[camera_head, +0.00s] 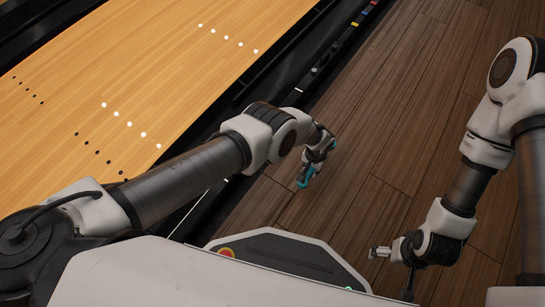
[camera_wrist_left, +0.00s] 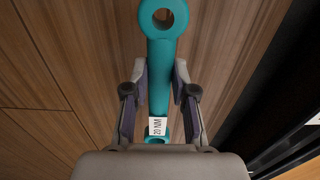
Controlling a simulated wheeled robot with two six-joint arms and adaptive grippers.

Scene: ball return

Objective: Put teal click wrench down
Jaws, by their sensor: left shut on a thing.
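The teal click wrench (camera_wrist_left: 161,60) runs lengthwise through the middle of the left wrist view. It has a ring end at the top, another ring low down and a white "20 NM" label. My left gripper (camera_wrist_left: 160,82) is shut on its shaft, one finger on each side. In the head view the teal wrench (camera_head: 304,183) shows small at the tip of my left gripper (camera_head: 313,168), over the dark wood floor. The gap between wrench and floor cannot be judged. My right gripper (camera_head: 380,252) is at the lower right, apart from the wrench; its finger opening is unclear.
The dark wood floor (camera_head: 390,130) is clear around and beyond the left gripper. A light bowling lane (camera_head: 150,70) with dots lies to the left. A black gutter edge (camera_head: 290,85) with a rail runs between lane and floor.

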